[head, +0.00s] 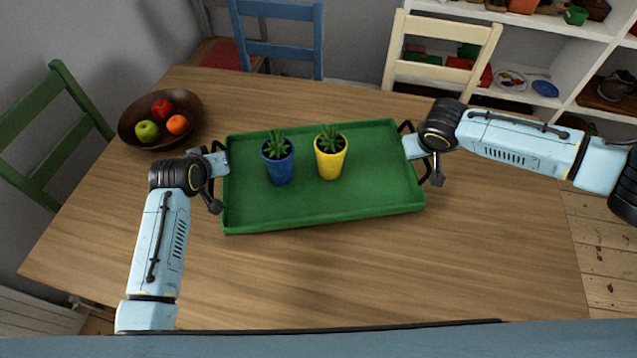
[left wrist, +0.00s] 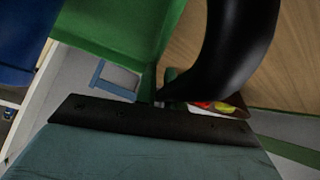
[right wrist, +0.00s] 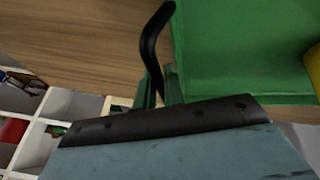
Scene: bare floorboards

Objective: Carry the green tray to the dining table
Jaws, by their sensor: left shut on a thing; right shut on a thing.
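The green tray (head: 330,205) is over the wooden dining table (head: 400,275) in the head view; I cannot tell whether it touches the tabletop. A blue pot with a plant (head: 279,168) and a yellow pot with a plant (head: 330,160) stand upright on it. My left gripper (head: 218,165) is shut on the tray's left end, by a black handle that shows in the left wrist view (left wrist: 240,50). My right gripper (head: 414,147) is shut on the right end, by the other black handle, seen in the right wrist view (right wrist: 152,45). The fingertips are partly hidden.
A brown bowl (head: 130,122) with apples and an orange stands left of the tray on the table. Green (head: 62,80), blue (head: 285,48) and cream (head: 440,65) chairs stand around the table. A white shelf (head: 565,60) is at back right. The front of the tabletop is clear.

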